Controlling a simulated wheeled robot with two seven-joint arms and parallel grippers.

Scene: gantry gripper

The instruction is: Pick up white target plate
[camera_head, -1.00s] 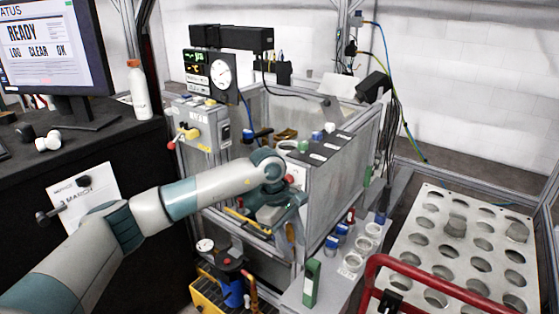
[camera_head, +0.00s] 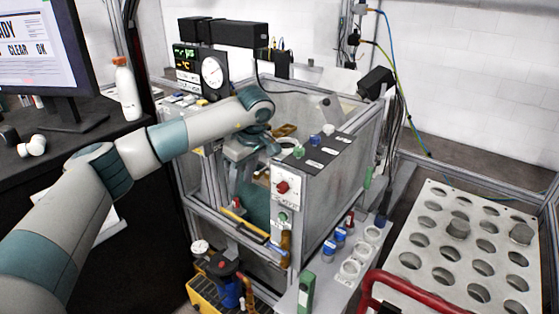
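A pale perforated plate (camera_head: 430,224) with rows of round holes lies at the lower right; I cannot tell whether it is the white target plate. No other clear white plate shows in or near the open metal box. My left arm comes in from the left, and its wrist bends down over the front left of the box. My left gripper (camera_head: 238,188) points down inside the box frame, small and partly hidden, far from the perforated plate. I cannot tell whether its fingers are apart or hold anything. My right gripper is out of view.
A black-topped control panel (camera_head: 326,150) with a red knob (camera_head: 283,187) stands just right of the gripper. The box's metal walls (camera_head: 335,185) surround that space. A red rail (camera_head: 405,282) crosses the lower right. A monitor and white bottle (camera_head: 126,90) stand at left.

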